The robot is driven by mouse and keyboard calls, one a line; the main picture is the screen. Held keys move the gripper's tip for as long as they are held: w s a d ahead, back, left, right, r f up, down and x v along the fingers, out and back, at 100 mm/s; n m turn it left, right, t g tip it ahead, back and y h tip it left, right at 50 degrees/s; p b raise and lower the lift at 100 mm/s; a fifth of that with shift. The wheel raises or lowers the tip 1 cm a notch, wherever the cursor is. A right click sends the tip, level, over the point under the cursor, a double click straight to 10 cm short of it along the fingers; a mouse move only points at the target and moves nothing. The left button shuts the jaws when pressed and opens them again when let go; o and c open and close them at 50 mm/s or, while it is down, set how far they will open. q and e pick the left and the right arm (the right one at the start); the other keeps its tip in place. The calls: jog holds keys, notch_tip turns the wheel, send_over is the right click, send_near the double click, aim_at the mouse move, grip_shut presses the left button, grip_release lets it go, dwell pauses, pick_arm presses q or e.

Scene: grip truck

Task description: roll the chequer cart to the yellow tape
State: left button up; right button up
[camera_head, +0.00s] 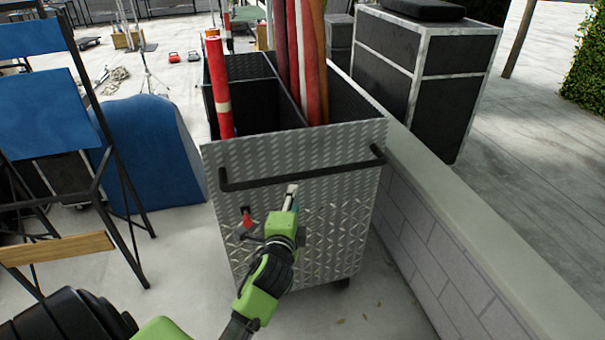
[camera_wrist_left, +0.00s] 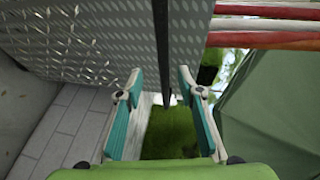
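The chequer cart (camera_head: 300,215) stands upright ahead of me, a silver diamond-plate box on casters with a black bar handle (camera_head: 325,170) across its near face. Its patterned face (camera_wrist_left: 90,40) and handle (camera_wrist_left: 161,45) also show in the left wrist view. My left gripper (camera_head: 292,190) is just below the middle of the handle. In the left wrist view my left gripper (camera_wrist_left: 160,85) is open, with the bar lined up between its fingertips. I cannot tell whether they touch it. My right gripper and the yellow tape are not in view.
Red and orange rolls (camera_head: 308,60) stand in the cart. A low block wall (camera_head: 440,230) runs close along its right side. A black case (camera_head: 425,70) stands beyond the wall. Blue chairs (camera_head: 50,110) and a blue rounded object (camera_head: 150,150) are at left.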

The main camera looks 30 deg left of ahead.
aim_at(299, 178)
pick_arm(q)
jog(key=x, duration=0.4)
jog(key=p+x, duration=0.1)
jog(key=x, duration=0.6)
jog(key=shift+w+a+r+p, duration=0.25)
jog(key=shift+w+r+p, duration=0.05)
jog(key=shift+w+p, duration=0.1)
jog(key=shift+x, duration=0.9)
grip_shut()
